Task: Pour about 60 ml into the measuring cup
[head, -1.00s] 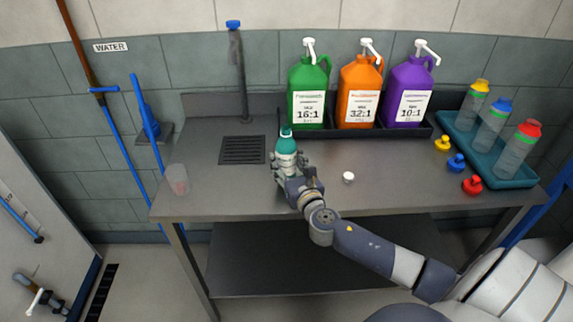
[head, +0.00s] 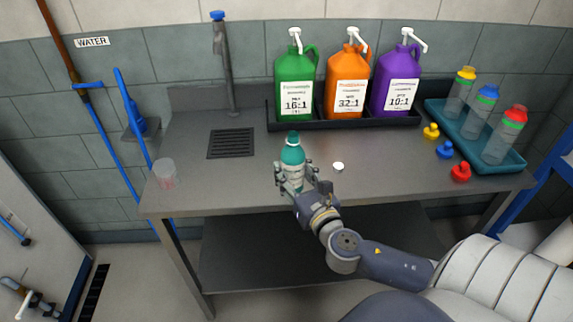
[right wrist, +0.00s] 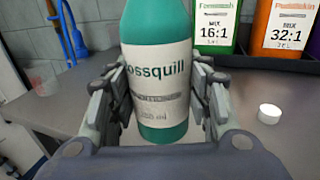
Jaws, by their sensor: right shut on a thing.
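My right gripper (head: 296,180) is shut on a teal bottle (head: 292,155) with a white label, above the front middle of the steel table. In the right wrist view the bottle (right wrist: 158,75) stands close to upright between both fingers, its label partly reading "ossquill". I cannot tell whether its base touches the table. A small white cap (head: 338,167) lies on the table to its right. The clear measuring cup (head: 165,173) stands at the table's left front corner, well left of the bottle. It is too faint to read its level. My left gripper is not in view.
Green (head: 296,85), orange (head: 347,90) and purple (head: 396,88) pump jugs stand in a black tray at the back. A teal tray (head: 510,160) holds several clear bottles at right, near coloured caps. A drain grate (head: 231,143) lies left. Table between cup and bottle is clear.

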